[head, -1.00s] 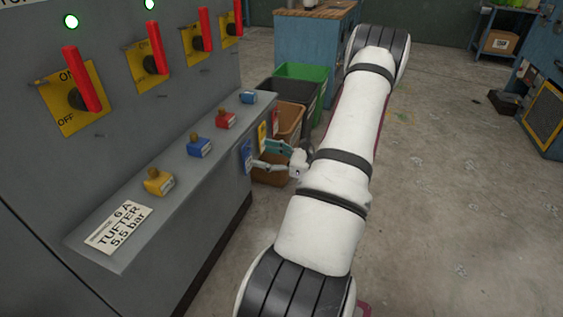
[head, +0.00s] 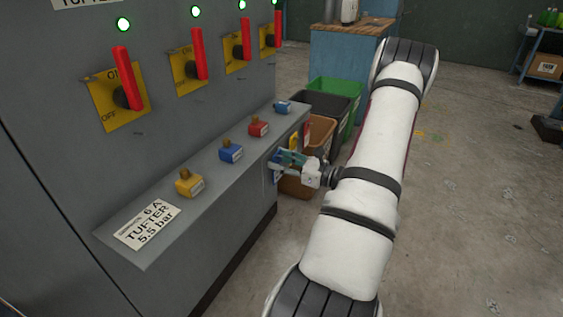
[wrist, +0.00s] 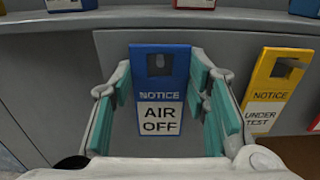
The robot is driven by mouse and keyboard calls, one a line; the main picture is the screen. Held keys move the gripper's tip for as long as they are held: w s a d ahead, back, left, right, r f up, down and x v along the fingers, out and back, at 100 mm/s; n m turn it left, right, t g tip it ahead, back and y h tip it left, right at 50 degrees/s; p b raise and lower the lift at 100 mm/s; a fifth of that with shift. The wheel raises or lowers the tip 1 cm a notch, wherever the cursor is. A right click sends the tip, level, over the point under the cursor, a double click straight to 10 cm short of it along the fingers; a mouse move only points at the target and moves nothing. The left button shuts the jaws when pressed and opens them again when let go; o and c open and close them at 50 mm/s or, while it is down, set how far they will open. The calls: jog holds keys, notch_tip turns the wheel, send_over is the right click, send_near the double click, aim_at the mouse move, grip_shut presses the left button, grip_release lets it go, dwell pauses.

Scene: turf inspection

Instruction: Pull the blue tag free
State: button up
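The blue tag (wrist: 159,75) reads "NOTICE AIR OFF" and hangs upright at the front edge of the grey ledge, with a peg showing in its square hole. In the head view the tag (head: 273,170) is partly hidden by my gripper (head: 287,160). In the wrist view my gripper (wrist: 161,85) is open, with one teal-padded finger on each side of the tag. The fingertips are very near the tag's side edges; I cannot tell whether they touch it.
A yellow "UNDER TEST" tag (wrist: 273,90) hangs close to the right of my gripper. The ledge (head: 150,258) carries several coloured padlock-like blocks, below red switch handles (head: 128,78). Brown (head: 318,130), black and green bins stand behind my gripper. Open floor (head: 470,220) lies right.

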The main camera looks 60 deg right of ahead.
jog(key=o, duration=0.4)
jog(key=c, duration=0.4)
jog(key=shift+c, duration=0.2)
jog(key=shift+r, duration=0.1)
jog(key=shift+r+p, duration=0.35)
jog(key=shift+p, duration=0.05)
jog(key=shift+s, duration=0.4)
jog(key=shift+s, duration=0.35)
jog(key=shift+s+d, duration=0.1)
jog(key=shift+s, duration=0.55)
